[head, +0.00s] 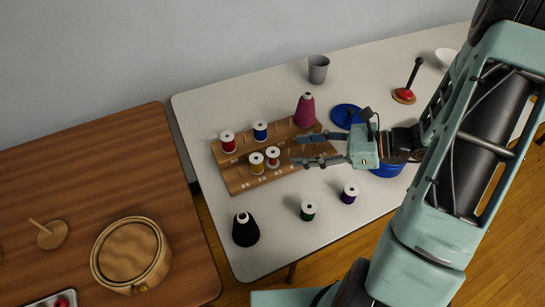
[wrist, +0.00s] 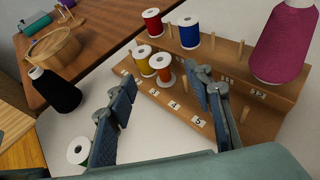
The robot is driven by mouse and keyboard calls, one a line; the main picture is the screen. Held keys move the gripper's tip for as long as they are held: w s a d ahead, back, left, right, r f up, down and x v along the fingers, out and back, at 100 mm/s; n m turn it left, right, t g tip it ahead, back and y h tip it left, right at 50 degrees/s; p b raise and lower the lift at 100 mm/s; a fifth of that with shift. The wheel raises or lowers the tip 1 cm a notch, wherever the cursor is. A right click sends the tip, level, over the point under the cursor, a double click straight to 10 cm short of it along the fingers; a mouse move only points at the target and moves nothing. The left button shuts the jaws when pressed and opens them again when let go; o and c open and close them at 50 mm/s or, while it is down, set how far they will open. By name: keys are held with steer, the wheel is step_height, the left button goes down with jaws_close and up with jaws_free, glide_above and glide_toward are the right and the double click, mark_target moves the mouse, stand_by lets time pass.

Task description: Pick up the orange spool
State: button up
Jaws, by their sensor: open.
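The orange spool (wrist: 163,72) with a white top stands upright on the lower front step of the wooden peg rack (head: 240,180). In the head view the orange spool (head: 273,158) is close beside the yellow spool (head: 257,164), which also shows in the wrist view (wrist: 143,62). My gripper (head: 297,151) is open and empty. It reaches over the rack from the right, its fingertips pointing toward the orange spool. In the wrist view the orange spool appears beyond and between the two fingers of my gripper (wrist: 161,76); they seem apart from it.
A red spool (head: 228,143), a blue spool (head: 260,131) and a magenta cone (head: 305,110) stand on the rack's back step. A black cone (head: 245,230), green spool (head: 308,211) and purple spool (head: 349,194) stand on the white table (head: 275,245). A grey cup (head: 318,69) stands behind.

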mark_target(271, 151)
steer(key=shift+b+x, duration=0.35)
steer(key=shift+x, duration=3.25)
steer(key=shift+r, duration=0.15)
steer(key=c, duration=0.8)
